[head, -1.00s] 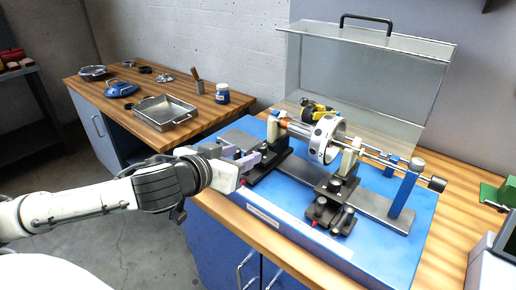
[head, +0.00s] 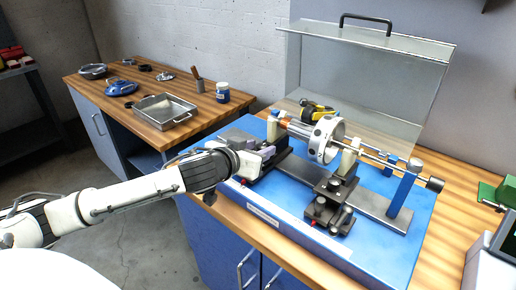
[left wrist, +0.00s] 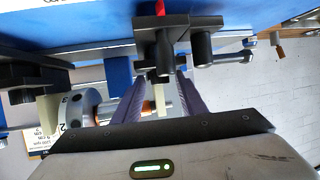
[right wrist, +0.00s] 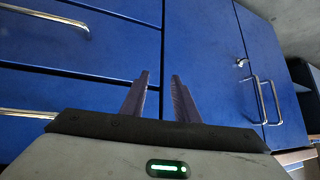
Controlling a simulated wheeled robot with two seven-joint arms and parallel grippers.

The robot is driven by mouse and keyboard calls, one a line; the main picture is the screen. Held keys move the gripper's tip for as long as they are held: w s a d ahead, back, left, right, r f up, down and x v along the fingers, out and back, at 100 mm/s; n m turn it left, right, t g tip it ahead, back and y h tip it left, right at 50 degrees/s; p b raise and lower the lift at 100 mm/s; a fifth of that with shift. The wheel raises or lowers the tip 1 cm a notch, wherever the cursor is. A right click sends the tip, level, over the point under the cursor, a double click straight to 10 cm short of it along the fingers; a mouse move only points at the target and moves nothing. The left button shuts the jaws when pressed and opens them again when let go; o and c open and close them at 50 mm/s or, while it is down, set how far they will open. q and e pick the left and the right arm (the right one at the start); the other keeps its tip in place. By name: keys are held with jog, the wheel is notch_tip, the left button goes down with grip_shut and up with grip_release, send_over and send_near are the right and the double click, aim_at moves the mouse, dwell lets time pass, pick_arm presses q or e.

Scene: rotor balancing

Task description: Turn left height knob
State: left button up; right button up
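The balancing machine has a blue base (head: 300,235), with a left support and a right support (head: 330,190) carrying a silver rotor (head: 325,138) on a shaft. My left gripper (head: 262,157) is at the left support and hides much of it. In the left wrist view, the fingers (left wrist: 158,80) are apart, on either side of a dark knob (left wrist: 164,52) at the fingertips. A second dark knob (left wrist: 206,42) is to its right. I cannot tell whether the fingers touch the knob. My right gripper (right wrist: 160,76) is open and empty, facing blue cabinet fronts.
A clear cover with a black handle (head: 365,18) stands open behind the machine. A metal tray (head: 163,111) and a blue jar (head: 222,92) are on the left bench. A green object (head: 505,192) is at the right. The floor between the benches is clear.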

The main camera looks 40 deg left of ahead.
pick_arm(q)
grip_shut()
jog(key=c, duration=0.8)
grip_release()
jog(key=shift+a+f+m+h, duration=0.1)
jog(key=shift+a+m+h, duration=0.15)
jog(key=shift+m+h, duration=0.45)
jog(key=m+h, duration=0.3)
jog(key=h, duration=0.1)
jog(key=shift+a+g, duration=0.1)
jog(key=shift+g, duration=0.2)
jog(key=o, duration=1)
jog(key=shift+o, duration=0.2)
jog(key=shift+a, duration=0.1)
